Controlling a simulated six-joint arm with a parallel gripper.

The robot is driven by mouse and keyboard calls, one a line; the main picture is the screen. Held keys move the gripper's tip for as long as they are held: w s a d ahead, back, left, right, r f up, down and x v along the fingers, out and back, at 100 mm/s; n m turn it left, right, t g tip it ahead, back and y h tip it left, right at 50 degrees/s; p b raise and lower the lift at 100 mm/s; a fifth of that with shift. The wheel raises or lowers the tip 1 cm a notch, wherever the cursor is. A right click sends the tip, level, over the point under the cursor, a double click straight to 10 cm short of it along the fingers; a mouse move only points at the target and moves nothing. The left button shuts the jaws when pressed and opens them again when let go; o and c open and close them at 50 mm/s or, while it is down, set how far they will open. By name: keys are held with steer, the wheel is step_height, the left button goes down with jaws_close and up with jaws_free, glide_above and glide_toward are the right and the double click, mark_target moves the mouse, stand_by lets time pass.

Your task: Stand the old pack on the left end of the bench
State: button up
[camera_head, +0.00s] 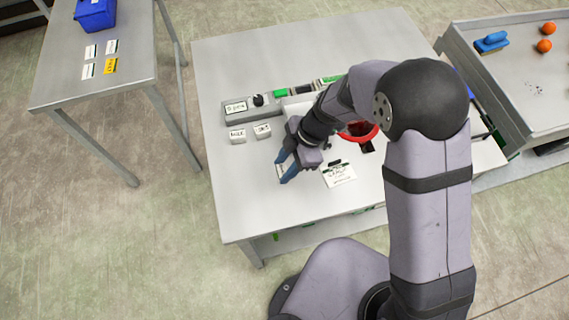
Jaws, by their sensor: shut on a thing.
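My gripper (281,171), with blue fingers, is over the front middle of the grey bench (225,205). It is shut on a small pale block (281,172), mostly hidden between the fingers. I cannot read any label on it, so I cannot tell for sure that it is the old pack. I also cannot tell whether it touches the bench top. The bench's left end, in front of two small labelled white blocks, is bare.
The two labelled blocks (237,135) stand left of my gripper, before a grey unit (240,108) with a black knob. A white card (339,176) and a red ring-shaped thing (372,134) lie to the right. A side table (130,75) with a blue bin (95,14) stands at left.

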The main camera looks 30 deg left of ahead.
steer(key=shift+f, duration=0.25)
steer(key=o, duration=1)
steer(key=shift+o, duration=0.2)
steer(key=shift+r, duration=0.2)
steer(key=shift+w+r, duration=0.1)
steer(key=shift+r, duration=0.05)
steer(key=b+v, duration=0.3)
steer(key=v, duration=0.8)
steer(key=shift+r, duration=0.3)
steer(key=shift+d, duration=0.1)
